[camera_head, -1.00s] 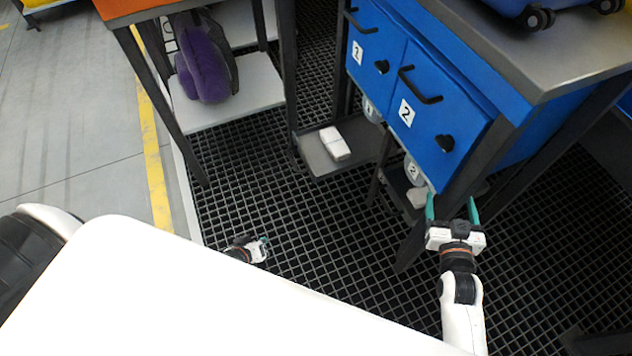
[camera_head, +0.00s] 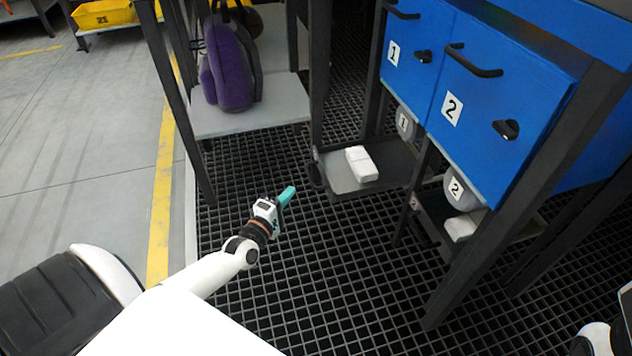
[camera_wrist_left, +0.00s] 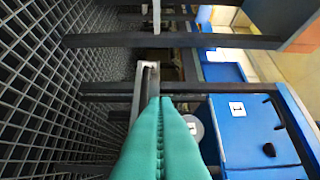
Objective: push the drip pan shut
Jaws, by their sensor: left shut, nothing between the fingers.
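A dark grey drip pan (camera_head: 338,180) sticks out low under the blue cabinet marked 1 (camera_head: 412,45), with a white block (camera_head: 361,164) lying in it. A second dark pan (camera_head: 436,226) sits under the cabinet marked 2 (camera_head: 500,100), partly hidden by a post. My left gripper (camera_head: 288,195) is shut and empty, left of the first pan and apart from it, pointing towards it. In the left wrist view its teal fingers (camera_wrist_left: 160,104) are together, and a narrow grey edge (camera_wrist_left: 140,90) shows just beyond their tips; I cannot tell surely whether it is the pan. My right gripper is out of view.
Round containers marked 1 (camera_head: 405,124) and 2 (camera_head: 462,193) hang above the pans. Dark posts (camera_head: 320,90) stand around them. A purple backpack (camera_head: 229,65) rests on a low shelf (camera_head: 265,112) at left. The black grid floor (camera_head: 330,270) is clear before the pans.

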